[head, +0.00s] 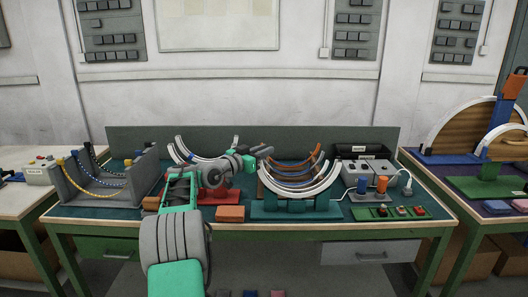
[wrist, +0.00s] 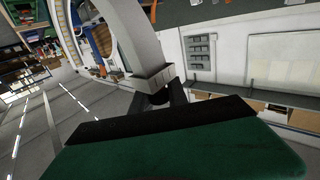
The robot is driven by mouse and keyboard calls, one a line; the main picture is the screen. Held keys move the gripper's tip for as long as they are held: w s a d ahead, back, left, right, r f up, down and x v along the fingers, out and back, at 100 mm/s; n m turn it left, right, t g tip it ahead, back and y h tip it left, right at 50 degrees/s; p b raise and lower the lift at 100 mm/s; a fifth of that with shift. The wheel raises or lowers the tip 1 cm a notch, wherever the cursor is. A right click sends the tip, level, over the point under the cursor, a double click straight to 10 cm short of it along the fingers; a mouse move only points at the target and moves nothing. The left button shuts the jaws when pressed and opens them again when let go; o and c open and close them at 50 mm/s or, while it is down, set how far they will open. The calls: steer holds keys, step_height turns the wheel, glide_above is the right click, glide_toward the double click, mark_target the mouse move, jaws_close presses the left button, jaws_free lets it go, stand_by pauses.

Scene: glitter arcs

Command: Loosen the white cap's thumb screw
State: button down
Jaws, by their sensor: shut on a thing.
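My gripper (head: 264,153) is at the left upper end of the white curved rails on the teal stand (head: 290,207), with my arm reaching in from the left. In the wrist view a pale block, which looks like the white cap (wrist: 150,79), sits on the end of a white curved rail (wrist: 131,30). The dark fingertips of my gripper (wrist: 172,96) meet the cap's near side and are shut on what seems to be its thumb screw. The screw itself is hidden between the fingers, and its turn cannot be seen.
A red-orange block (head: 230,213) is at the front edge. A grey rack with chains (head: 95,185) stands left. A grey box with blue and orange plugs (head: 372,180) and a button panel (head: 392,212) are right.

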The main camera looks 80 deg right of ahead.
steer(key=n+t+b, duration=0.1)
steer(key=t+h+b, duration=0.1)
steer(key=b, duration=0.1)
steer(key=shift+w+n+t, duration=0.25)
steer(key=shift+n+t, duration=0.05)
steer(key=shift+n, duration=0.1)
steer(key=c, duration=1.3)
jaws_free()
steer(key=b+v, duration=0.1)
steer(key=v, duration=0.6)
steer(key=shift+w+a, duration=0.1)
steer(key=shift+a, duration=0.2)
